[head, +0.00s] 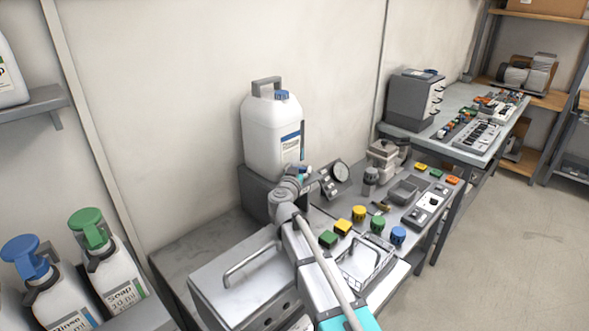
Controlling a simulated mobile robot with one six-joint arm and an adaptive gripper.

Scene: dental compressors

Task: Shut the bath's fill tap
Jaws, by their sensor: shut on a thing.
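The bath (240,282) is a grey metal box with a handled lid, in the lower middle of the head view. A white jug (270,135) with a blue cap stands on a grey block (253,190) behind it. My arm reaches up from the bottom, and my gripper (303,172) is at the lower front right of the jug. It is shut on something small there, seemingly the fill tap. My wrist covers most of that spot, so the tap's handle and its angle cannot be made out.
Soap and rinse bottles with pump tops (104,255) stand at the lower left. The floor (500,235) at right is clear.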

